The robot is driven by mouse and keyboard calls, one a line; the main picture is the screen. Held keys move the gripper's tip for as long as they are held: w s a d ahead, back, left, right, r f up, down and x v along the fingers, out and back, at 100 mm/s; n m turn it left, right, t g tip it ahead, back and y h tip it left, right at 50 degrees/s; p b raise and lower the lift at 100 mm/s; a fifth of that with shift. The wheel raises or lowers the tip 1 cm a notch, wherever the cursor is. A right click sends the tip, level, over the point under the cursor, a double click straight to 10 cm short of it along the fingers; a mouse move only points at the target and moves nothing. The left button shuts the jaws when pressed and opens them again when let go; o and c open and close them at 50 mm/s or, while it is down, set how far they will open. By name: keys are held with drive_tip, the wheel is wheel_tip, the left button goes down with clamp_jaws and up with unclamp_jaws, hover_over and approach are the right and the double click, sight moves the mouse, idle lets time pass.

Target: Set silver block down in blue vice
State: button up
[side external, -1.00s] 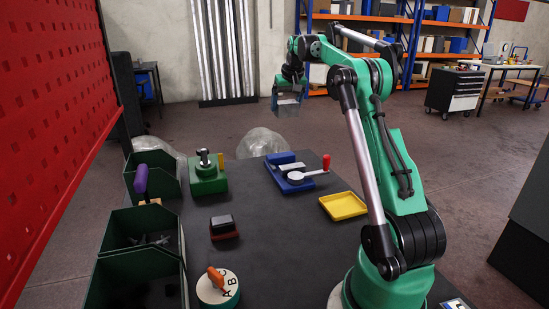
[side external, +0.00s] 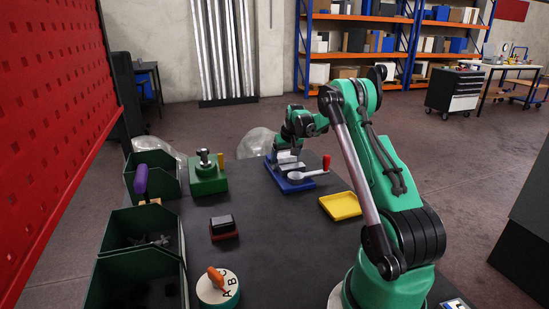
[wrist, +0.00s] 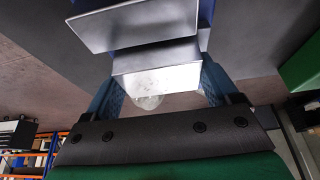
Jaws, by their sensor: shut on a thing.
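The blue vice (side external: 296,187) stands at the far edge of the dark table in the side view, with silver jaws and a red-tipped lever. My gripper (side external: 288,151) is low over the far part of the vice. In the wrist view my gripper (wrist: 160,85) is shut on the silver block (wrist: 158,78), which sits between its two blue fingers. A silver vice jaw (wrist: 130,22) is close beside the block in that view. In the side view the arm's end and the jaws partly hide the block. I cannot tell whether the block touches the vice.
A green fixture (side external: 208,180) stands left of the vice. A yellow tray (side external: 341,206) lies to its right. Nearer are a dark block on a reddish base (side external: 223,228) and a round lettered dial (side external: 217,289). Green bins (side external: 140,225) line the left edge. The table's middle is clear.

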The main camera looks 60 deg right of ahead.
drive_tip(key=shift+f, duration=0.1)
drive_tip(key=o, duration=1.5)
drive_tip(key=v, duration=1.2)
drive_tip(key=w+a+r+n+t+y, duration=0.1)
drive_tip(key=w+a+r+n, duration=0.1)
drive_tip(key=a, duration=0.8)
drive_tip(key=w+a+r+n+t, duration=0.1)
drive_tip(key=a+r+n, duration=0.15)
drive_tip(key=a, duration=0.85)
drive_tip(key=s+a+f+n+t+y, duration=0.1)
drive_tip(key=s+a+f+n, duration=0.1)
drive_tip(key=a, duration=0.5)
drive_tip(key=s+a+f+n+t+y, duration=0.1)
drive_tip(key=s+a+f+n, duration=0.1)
drive_tip(key=a, duration=0.5)
drive_tip(key=shift+s+a+f, duration=0.15)
drive_tip(key=shift+s+f, duration=0.3)
drive_tip(key=shift+s, duration=0.35)
